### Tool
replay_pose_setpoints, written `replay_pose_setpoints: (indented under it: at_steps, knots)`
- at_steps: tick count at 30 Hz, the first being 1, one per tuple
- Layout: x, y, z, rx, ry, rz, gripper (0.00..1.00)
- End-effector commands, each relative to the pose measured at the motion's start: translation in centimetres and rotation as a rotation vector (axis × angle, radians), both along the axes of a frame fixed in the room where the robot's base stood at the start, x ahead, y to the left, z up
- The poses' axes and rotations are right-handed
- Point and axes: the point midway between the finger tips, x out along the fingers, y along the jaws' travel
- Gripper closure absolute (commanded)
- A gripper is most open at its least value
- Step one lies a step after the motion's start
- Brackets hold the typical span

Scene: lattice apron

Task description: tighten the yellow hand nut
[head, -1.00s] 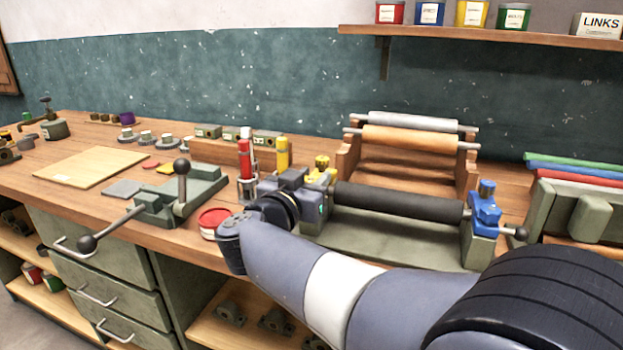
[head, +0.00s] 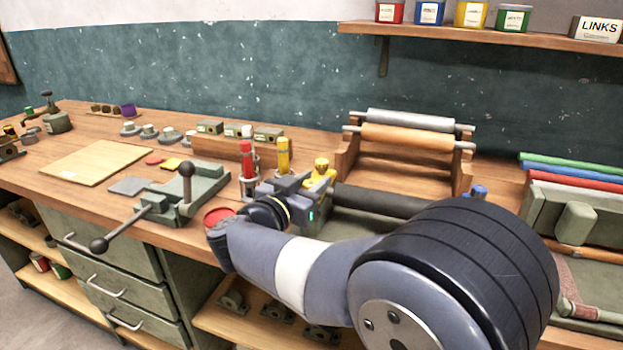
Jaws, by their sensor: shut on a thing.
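The yellow hand nut (head: 321,165) sits on top of the yellow bearing block (head: 321,183) at the left end of a dark roller (head: 385,200). My gripper (head: 314,184) is at this block, reaching in from the front left. It is shut on the yellow hand nut, though its fingertips are mostly hidden. At the roller's right end, the top of a blue hand nut (head: 480,191) shows past my arm. My arm hides the blue block below it and much of the roller.
A green clamp with a lever (head: 187,190) is further left. A rack with rollers (head: 415,139) stands behind. A flat board (head: 95,163) lies far left.

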Motion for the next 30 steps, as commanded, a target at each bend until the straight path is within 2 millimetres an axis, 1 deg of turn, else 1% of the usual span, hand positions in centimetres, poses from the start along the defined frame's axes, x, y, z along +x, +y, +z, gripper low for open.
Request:
replay_pose_setpoints:
  at_steps: [3, 4, 11, 18, 21, 25, 30]
  knots:
    - [0.0, 0.0, 0.0, 0.000, 0.000, 0.000, 0.92]
    - [0.0, 0.0, 0.0, 0.000, 0.000, 0.000, 0.67]
    - [0.0, 0.0, 0.0, 0.000, 0.000, 0.000, 0.48]
    - [0.0, 0.0, 0.0, 0.000, 0.000, 0.001, 0.47]
    - [-0.5, 0.3, 0.0, 0.000, 0.000, 0.001, 0.47]
    - [-1.9, 1.4, 0.1, 0.000, 0.000, 0.004, 0.47]
    - [-4.7, 3.2, 0.1, 0.000, 0.000, 0.006, 0.47]
